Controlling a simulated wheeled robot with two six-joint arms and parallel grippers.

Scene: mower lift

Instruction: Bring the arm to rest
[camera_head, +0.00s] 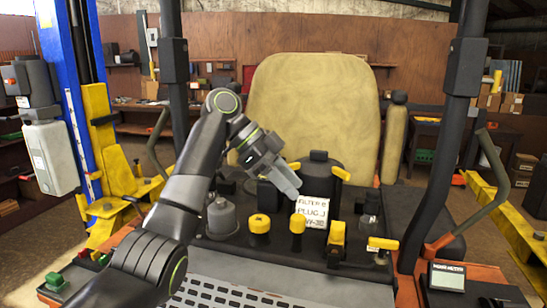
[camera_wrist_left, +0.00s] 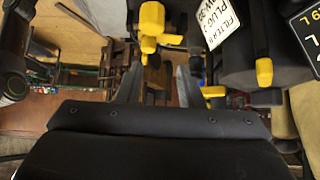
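My left arm (camera_head: 172,215) reaches up from the bottom left, bends at the elbow and slopes down to the right. My left gripper (camera_head: 291,190) hangs over the mower deck, just left of a black canister with a white label (camera_head: 312,211). In the left wrist view its two fingers (camera_wrist_left: 157,78) stand apart with nothing held between them. A yellow-topped part (camera_wrist_left: 151,22) shows beyond the fingers, and I cannot tell how far. The label also shows there (camera_wrist_left: 219,22). My right gripper is not in view.
Yellow-capped fittings (camera_head: 297,224) and a grey domed part (camera_head: 221,217) stand on the deck around the gripper. A tan seat (camera_head: 315,105) rises behind. Dark posts (camera_head: 462,70) flank it. A blue lift column (camera_head: 70,80) stands left, an hour meter (camera_head: 447,277) lower right.

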